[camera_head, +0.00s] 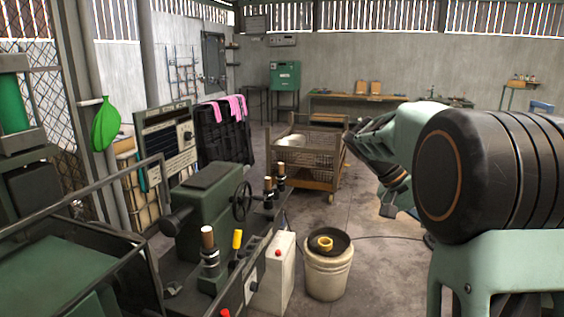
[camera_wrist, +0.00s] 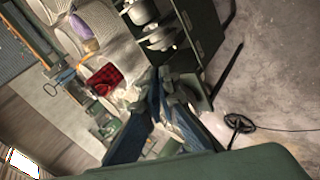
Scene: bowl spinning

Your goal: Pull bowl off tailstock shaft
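In the head view, a green machine (camera_head: 205,212) with a black handwheel (camera_head: 242,200) stands left of centre, with short posts on it. I cannot tell which part is the tailstock shaft, and I can make out no bowl on it. A pale, rounded metal piece (camera_head: 291,140) lies in the wire cart. My arm reaches in from the right, well apart from the machine; its gripper end is hard to make out there. In the wrist view my gripper (camera_wrist: 165,85) shows dark blue fingers angled toward each other. No held object is clear, and the gap between the tips is unclear.
A bucket (camera_head: 328,275) with a yellow ring on top stands at the machine's front. The wire cart (camera_head: 310,165) is behind. The floor between cart and bucket is mostly clear, with a cable across it. The wrist view shows a dark rack (camera_wrist: 200,30) with metal bowls.

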